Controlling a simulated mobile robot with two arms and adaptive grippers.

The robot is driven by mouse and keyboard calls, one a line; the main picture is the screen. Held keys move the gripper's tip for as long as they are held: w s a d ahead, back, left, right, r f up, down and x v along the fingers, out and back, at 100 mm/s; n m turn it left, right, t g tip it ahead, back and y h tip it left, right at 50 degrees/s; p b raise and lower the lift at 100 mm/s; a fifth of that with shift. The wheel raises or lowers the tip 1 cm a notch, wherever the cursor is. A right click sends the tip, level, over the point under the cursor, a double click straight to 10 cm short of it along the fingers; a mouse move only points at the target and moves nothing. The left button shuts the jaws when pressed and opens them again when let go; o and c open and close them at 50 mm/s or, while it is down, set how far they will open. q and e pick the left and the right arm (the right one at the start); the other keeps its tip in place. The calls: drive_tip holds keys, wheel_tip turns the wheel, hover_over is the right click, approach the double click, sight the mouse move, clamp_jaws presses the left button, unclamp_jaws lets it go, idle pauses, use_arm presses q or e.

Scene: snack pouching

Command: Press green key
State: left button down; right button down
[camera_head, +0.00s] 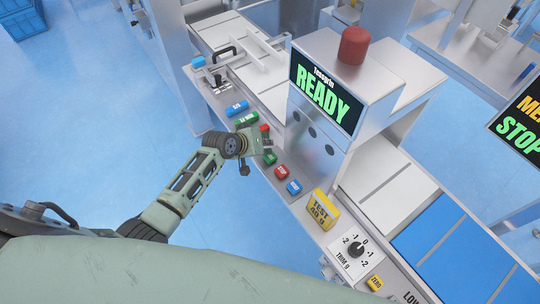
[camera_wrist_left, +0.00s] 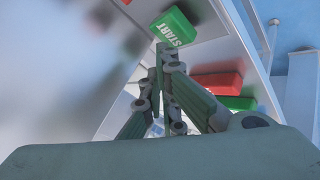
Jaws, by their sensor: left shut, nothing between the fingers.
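A green key (camera_head: 270,159) sits on the machine's front ledge, below the READY screen. In the left wrist view it is a green block marked START (camera_wrist_left: 173,27). My left gripper (camera_head: 266,146) is shut and empty, with its fingers together. In the left wrist view the fingertips (camera_wrist_left: 161,48) are at the near edge of the START key; I cannot tell whether they touch it. A second green key (camera_head: 247,119) lies farther back along the ledge and also shows in the left wrist view (camera_wrist_left: 235,103). My right gripper is not in view.
A red key (camera_head: 265,129) is just behind the gripper. A screen reading READY (camera_head: 325,95) stands over the ledge. Open floor lies left.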

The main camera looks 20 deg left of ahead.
use_arm(q)
drive_tip(key=shift+f, duration=0.4)
drive_tip(key=shift+f+b, duration=0.55)
idle(0.5)
idle(0.4)
drive_tip(key=shift+r+p, duration=1)
drive_tip(key=shift+p, duration=0.05)
wheel_tip(320, 180, up, 5)
drive_tip(key=p, duration=0.5)
idle(0.4)
